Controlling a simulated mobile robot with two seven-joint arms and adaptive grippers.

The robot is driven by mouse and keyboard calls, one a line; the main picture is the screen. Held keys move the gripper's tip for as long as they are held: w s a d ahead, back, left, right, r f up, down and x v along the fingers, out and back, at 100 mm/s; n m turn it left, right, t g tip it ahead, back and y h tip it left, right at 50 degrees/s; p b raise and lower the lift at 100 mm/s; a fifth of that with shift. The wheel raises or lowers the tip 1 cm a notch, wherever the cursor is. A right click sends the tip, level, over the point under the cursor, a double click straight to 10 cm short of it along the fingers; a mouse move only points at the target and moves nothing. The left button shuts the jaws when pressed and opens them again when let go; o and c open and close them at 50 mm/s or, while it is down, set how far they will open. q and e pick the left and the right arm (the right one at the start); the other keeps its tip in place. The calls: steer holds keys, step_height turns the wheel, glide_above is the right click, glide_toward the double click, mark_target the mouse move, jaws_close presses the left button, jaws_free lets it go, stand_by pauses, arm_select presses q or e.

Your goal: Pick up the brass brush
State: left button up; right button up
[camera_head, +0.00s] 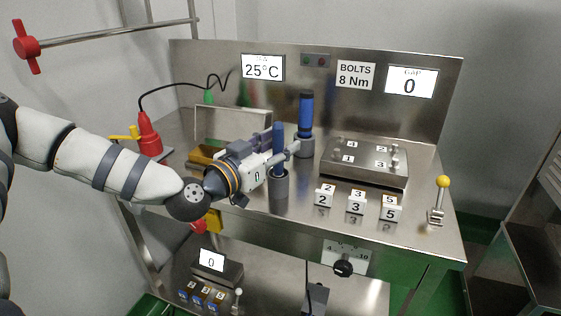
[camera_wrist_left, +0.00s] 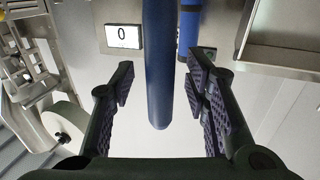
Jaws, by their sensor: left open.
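No brass bristles show, so I cannot tell for certain which tool is the brass brush. A blue handle (camera_head: 279,137) stands upright in a grey cup (camera_head: 279,187) near the middle of the bench, its lower part hidden in the cup. My left gripper (camera_head: 284,146) is at this handle, with its fingers on either side. In the left wrist view the blue handle (camera_wrist_left: 158,70) hangs between the two open fingers (camera_wrist_left: 162,95), with gaps on both sides. A second blue-handled tool (camera_head: 306,112) stands in another cup (camera_head: 303,147) behind. My right gripper is not in view.
A steel block with numbered plates (camera_head: 365,160) lies to the right. Numbered white blocks (camera_head: 356,202) stand along the front. A yellow-knobbed lever (camera_head: 441,190) is at the right edge. A red device (camera_head: 149,139) with a cable is at the left. The steel back panel (camera_head: 220,85) bounds the bench.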

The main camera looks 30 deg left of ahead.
arm_select(q)
steer(key=shift+r, duration=0.15)
jaws_close()
steer(key=shift+r, duration=0.1)
